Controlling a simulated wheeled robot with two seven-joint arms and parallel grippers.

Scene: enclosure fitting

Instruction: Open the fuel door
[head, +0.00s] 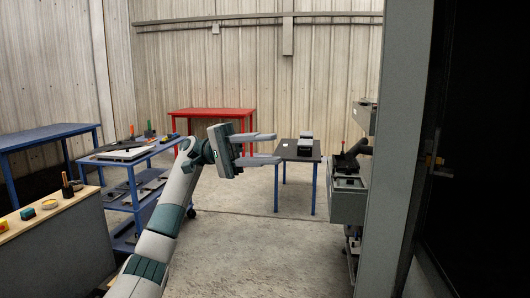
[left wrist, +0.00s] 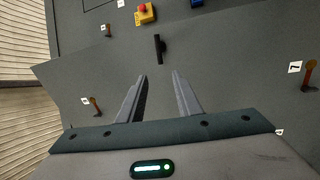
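My left gripper (head: 277,148) is open and empty, held in the air in the head view with its fingers pointing right. In the left wrist view its two fingertips (left wrist: 160,75) stand apart. A grey panel (left wrist: 225,65) fills most of that view. A short black bar handle (left wrist: 159,49) is on the panel, just beyond the gap between the fingertips and not touched. I cannot tell for sure which part is the fuel door. In the head view a tall grey cabinet side (head: 400,130) stands right of the gripper. My right gripper is not in view.
The panel also carries a yellow box with a red button (left wrist: 145,13), a blue part (left wrist: 197,2) and orange-brown levers (left wrist: 308,75) beside white labels. A blue cart (head: 120,190), a red table (head: 210,112) and a dark-topped table (head: 298,150) stand behind. The central floor is clear.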

